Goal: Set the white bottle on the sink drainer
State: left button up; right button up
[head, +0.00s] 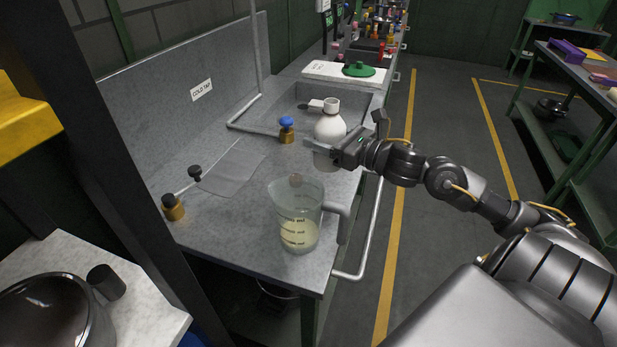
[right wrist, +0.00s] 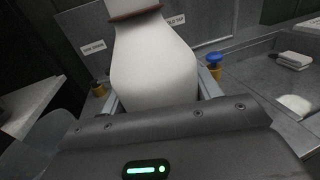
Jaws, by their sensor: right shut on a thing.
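The white bottle (head: 330,126), round-bodied with a narrower neck, is upright over the grey counter in the head view. It fills the middle of the right wrist view (right wrist: 155,65). My right gripper (head: 322,148) is shut on its lower body, with one finger on each side in the wrist view (right wrist: 160,92). I cannot tell whether the bottle's base touches the counter. A flat, smooth grey panel (head: 232,171) on the counter, left of the bottle, looks like the sink drainer. My left gripper is not in view.
A clear measuring jug (head: 299,222) with pale liquid stands near the counter's front edge. A blue-knobbed brass tap (head: 286,130) is just left of the bottle. A sink basin (head: 290,103) lies behind, near a white board (head: 325,72).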

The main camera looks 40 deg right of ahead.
aim_at(324, 169)
jog(key=shift+w, duration=0.1)
jog(key=shift+s+f, duration=0.1)
jog(key=shift+s, duration=0.35)
notch_tip(324, 169, down, 3)
notch_tip(324, 169, down, 2)
jog(key=shift+w+d+f+p, duration=0.1)
jog(key=shift+f+p, duration=0.05)
jog(key=shift+p, duration=0.15)
jog(key=shift+f, duration=0.35)
notch_tip(324, 169, down, 3)
jog(key=shift+f, duration=0.1)
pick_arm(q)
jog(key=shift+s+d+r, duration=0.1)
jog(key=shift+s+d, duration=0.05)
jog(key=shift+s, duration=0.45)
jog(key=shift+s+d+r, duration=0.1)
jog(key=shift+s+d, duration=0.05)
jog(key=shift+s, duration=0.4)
pick_arm(e)
jog(key=shift+f, duration=0.15)
